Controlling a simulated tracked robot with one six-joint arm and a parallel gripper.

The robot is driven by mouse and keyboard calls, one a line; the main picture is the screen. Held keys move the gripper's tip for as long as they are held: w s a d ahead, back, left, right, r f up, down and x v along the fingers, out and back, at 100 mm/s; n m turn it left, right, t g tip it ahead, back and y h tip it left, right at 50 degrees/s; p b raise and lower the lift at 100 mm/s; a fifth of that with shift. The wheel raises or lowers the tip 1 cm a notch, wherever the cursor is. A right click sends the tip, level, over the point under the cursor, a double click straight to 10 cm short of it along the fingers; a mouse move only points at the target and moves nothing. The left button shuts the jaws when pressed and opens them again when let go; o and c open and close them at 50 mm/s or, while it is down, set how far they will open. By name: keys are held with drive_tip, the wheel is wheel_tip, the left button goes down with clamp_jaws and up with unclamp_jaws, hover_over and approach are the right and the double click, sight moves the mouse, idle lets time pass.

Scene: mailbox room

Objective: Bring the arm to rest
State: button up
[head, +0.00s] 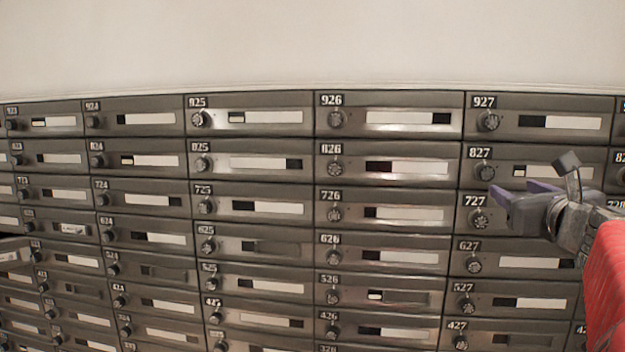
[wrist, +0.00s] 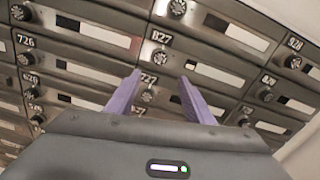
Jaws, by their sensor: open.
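My gripper (head: 500,203) is at the right of the head view, in front of the mailboxes numbered 727 and 827. Its two purple fingers point left toward the wall of mailboxes. In the wrist view my gripper (wrist: 160,92) shows its fingers spread apart, with nothing between them but the mailbox wall behind. It is open and empty. My arm with its red sleeve enters from the right edge of the head view. Whether the fingertips touch the mailbox fronts cannot be told.
A wall of grey metal mailboxes (head: 390,133) with round knobs and label windows fills the lower part of the head view. A mailbox door (head: 14,252) at the far left appears to stand open. A bare pale wall (head: 310,45) lies above.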

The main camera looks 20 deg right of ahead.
drive_tip(key=w+a+f+n+y, duration=0.5)
drive_tip(key=w+a+f, duration=0.1)
drive_tip(key=w+a, duration=0.5)
drive_tip(key=s+a+f+n+g+y, duration=0.1)
drive_tip(key=a+f+n+y, duration=0.1)
drive_tip(key=a+f+n, duration=0.4)
drive_tip(key=s+a+f+n+g+y, duration=0.15)
drive_tip(key=a+n, duration=0.25)
drive_tip(key=a, duration=0.4)
drive_tip(key=a+f+n+g+y, duration=0.1)
drive_tip(key=a+f+n+y, duration=0.15)
drive_tip(key=a+n, duration=0.4)
drive_tip(key=s+a+f+n+g+h, duration=0.1)
drive_tip(key=s+a+f+n+g, duration=0.2)
drive_tip(key=s+f+n, duration=0.6)
drive_tip(key=s+a+f+n+g+h, duration=0.1)
drive_tip(key=s+a+f+n+g, duration=0.2)
drive_tip(key=s+a+f+n, duration=0.3)
drive_tip(key=s+f+n, duration=0.3)
drive_tip(key=shift+s+a+g, duration=0.2)
drive_tip(key=shift+a+g, duration=0.1)
drive_tip(key=shift+g, duration=0.05)
